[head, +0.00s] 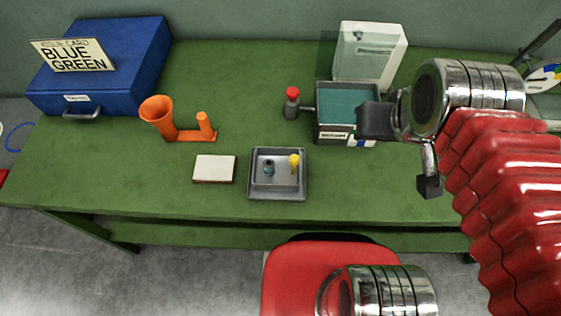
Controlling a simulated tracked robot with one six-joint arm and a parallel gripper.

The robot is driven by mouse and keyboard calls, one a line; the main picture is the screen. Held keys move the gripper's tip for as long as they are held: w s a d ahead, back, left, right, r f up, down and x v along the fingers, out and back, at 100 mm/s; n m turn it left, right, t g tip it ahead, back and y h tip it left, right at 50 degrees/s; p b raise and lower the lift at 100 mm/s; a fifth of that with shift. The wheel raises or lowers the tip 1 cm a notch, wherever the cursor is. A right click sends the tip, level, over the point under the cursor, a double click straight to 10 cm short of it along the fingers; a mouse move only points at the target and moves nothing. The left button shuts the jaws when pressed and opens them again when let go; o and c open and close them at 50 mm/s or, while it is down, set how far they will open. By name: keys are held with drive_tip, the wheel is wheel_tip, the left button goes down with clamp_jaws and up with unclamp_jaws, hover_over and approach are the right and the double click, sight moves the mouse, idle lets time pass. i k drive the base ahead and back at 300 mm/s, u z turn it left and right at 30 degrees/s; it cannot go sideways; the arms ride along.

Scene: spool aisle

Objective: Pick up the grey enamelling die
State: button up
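A small grey-blue piece (269,168), which looks like the enamelling die, stands in the left part of a shallow grey tray (252,190) on the green bench. A yellow-topped piece (294,163) stands to its right in the same tray. My gripper (404,153) is to the right of the tray and apart from it, in front of the teal-filled box. Its two dark fingers are spread, with nothing visible between them.
A teal-filled grey box (334,125) with a raised lid (370,52) and a red-knobbed part (292,100) stand behind the tray. A white block (214,169), an orange funnel stand (160,115), a blue case (110,60) and a "BLUE GREEN" card (72,55) are left. A red chair (285,280) is in front.

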sight(269, 164)
drive_tip(key=z, duration=0.1)
drive_tip(key=k, duration=1.6)
drive_tip(key=u, duration=1.2)
drive_tip(key=i, duration=1)
drive_tip(key=u, duration=0.05)
